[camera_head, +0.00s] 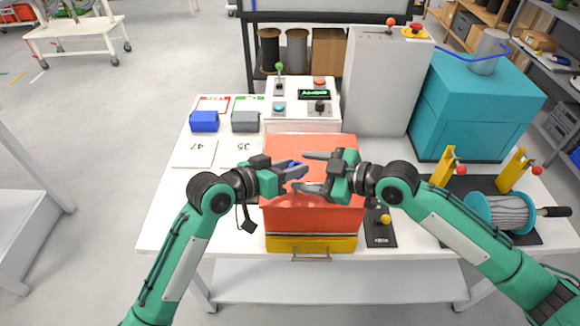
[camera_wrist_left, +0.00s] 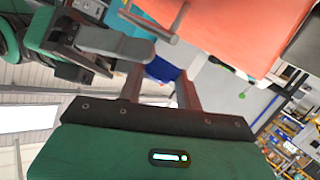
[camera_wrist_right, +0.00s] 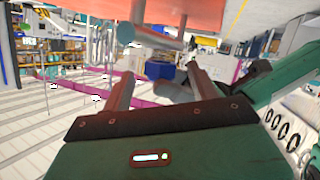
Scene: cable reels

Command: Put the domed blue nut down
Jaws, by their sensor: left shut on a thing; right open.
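The domed blue nut (camera_head: 296,167) is small and partly hidden between the fingers of my left gripper (camera_head: 297,172). In the left wrist view the blue nut (camera_wrist_left: 162,70) shows between the fingertips. My left gripper is shut on it and holds it above the red-and-yellow box (camera_head: 313,222). My right gripper (camera_head: 304,171) is open, facing the left one from the right, with its fingers apart on either side near the nut. I cannot tell whether these fingers touch it.
A blue bin (camera_head: 204,121) and a grey bin (camera_head: 245,122) stand at the back left, behind white plates marked 47 (camera_head: 194,153) and 35 (camera_head: 236,152). A control panel (camera_head: 302,103) stands behind the box. The table's left front is clear.

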